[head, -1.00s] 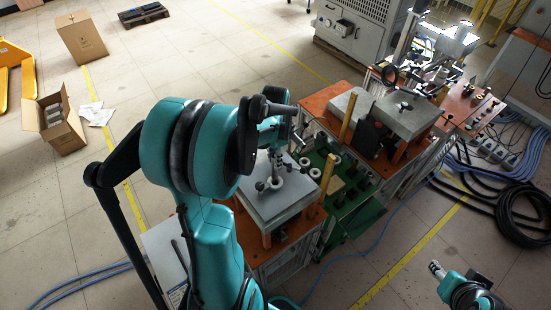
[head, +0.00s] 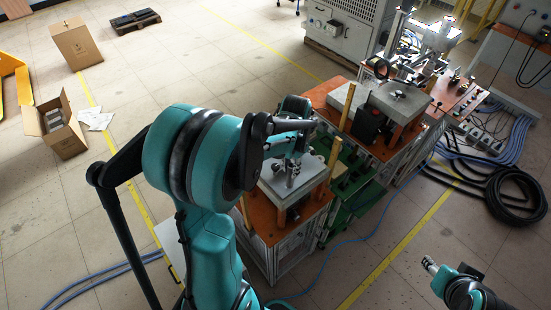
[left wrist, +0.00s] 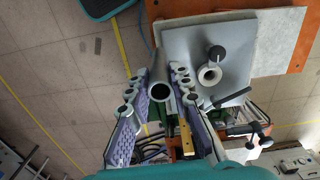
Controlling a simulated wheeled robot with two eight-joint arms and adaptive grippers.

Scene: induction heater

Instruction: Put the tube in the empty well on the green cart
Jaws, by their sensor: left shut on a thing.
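My left gripper (left wrist: 160,108) is shut on the grey metal tube (left wrist: 161,92). In the left wrist view the tube's round open end shows between the two purple-padded fingers.
The grey plate (left wrist: 190,50) carries a black knob (left wrist: 215,53) and a white ring (left wrist: 209,75). A yellowish post (left wrist: 186,137) stands close to the fingers. A second orange-topped cart (head: 340,92) with clamps stands behind. Open floor lies to the right, with black cables (head: 515,194).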

